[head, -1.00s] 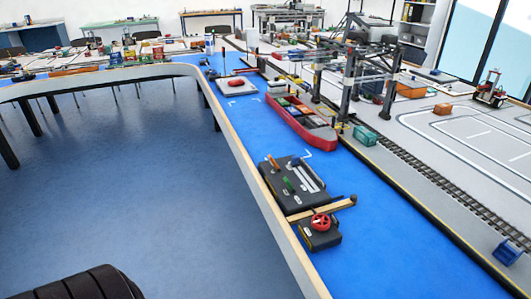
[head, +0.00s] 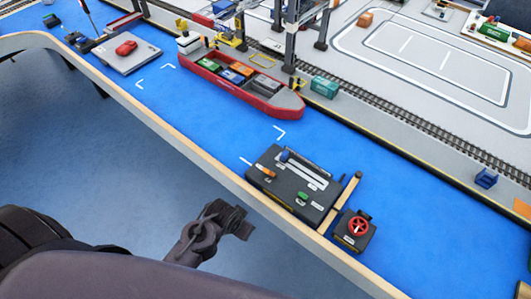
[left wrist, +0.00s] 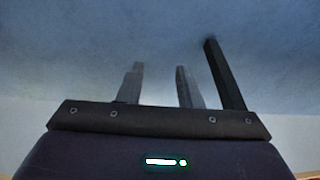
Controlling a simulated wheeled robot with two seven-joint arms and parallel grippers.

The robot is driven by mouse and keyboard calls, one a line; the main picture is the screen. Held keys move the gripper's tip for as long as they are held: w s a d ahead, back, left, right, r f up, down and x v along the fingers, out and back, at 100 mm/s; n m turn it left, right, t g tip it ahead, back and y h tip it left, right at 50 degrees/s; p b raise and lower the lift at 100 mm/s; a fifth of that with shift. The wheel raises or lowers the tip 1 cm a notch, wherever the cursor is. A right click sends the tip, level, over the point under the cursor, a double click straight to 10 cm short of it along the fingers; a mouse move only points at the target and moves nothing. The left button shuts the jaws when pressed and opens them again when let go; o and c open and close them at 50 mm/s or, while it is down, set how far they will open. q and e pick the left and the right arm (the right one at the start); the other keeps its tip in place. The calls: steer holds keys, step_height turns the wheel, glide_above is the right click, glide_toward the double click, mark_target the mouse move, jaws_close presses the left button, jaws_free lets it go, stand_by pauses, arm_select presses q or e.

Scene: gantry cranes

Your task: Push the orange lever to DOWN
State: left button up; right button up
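The orange lever (head: 266,172) is at the left part of a black control box (head: 272,187) on the blue table. In the head view it is small, and I cannot read its labels. A green lever (head: 303,196) and a blue knob (head: 285,155) are on the same box. My left gripper (left wrist: 158,88) shows two separated fingers with nothing between them. In the head view, a dark arm end (head: 215,230) is left of the table edge, over the floor, apart from the box. My right gripper is not in view.
A black box with a red handwheel (head: 357,229) stands right of the control box, with a wooden bar (head: 340,203) between them. A red ship (head: 240,85) with containers lies behind. The wooden table edge (head: 200,150) runs between the arm end and the box.

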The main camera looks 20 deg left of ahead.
arm_select(q)
step_height(320, 180, up, 15)
steer(key=w+d+m+p, duration=0.1)
steer(key=w+p, duration=0.1)
steer(key=p, duration=0.2)
step_height(320, 180, up, 7)
steer(key=m+t+h+p, duration=0.2)
steer(key=m+p, duration=0.3)
steer(key=m, duration=1.1)
glide_above(265, 170)
steer(key=s, duration=0.2)
steer(key=shift+s+a+f+m, duration=0.15)
steer(key=shift+a+f+m, duration=0.3)
steer(key=shift+m, duration=0.35)
steer(key=b+x, duration=0.1)
steer(key=x, duration=0.6)
steer(key=shift+f, duration=0.4)
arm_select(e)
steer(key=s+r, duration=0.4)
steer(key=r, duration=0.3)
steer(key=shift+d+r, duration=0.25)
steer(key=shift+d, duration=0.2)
arm_select(q)
steer(key=shift+c, duration=0.4)
jaws_close()
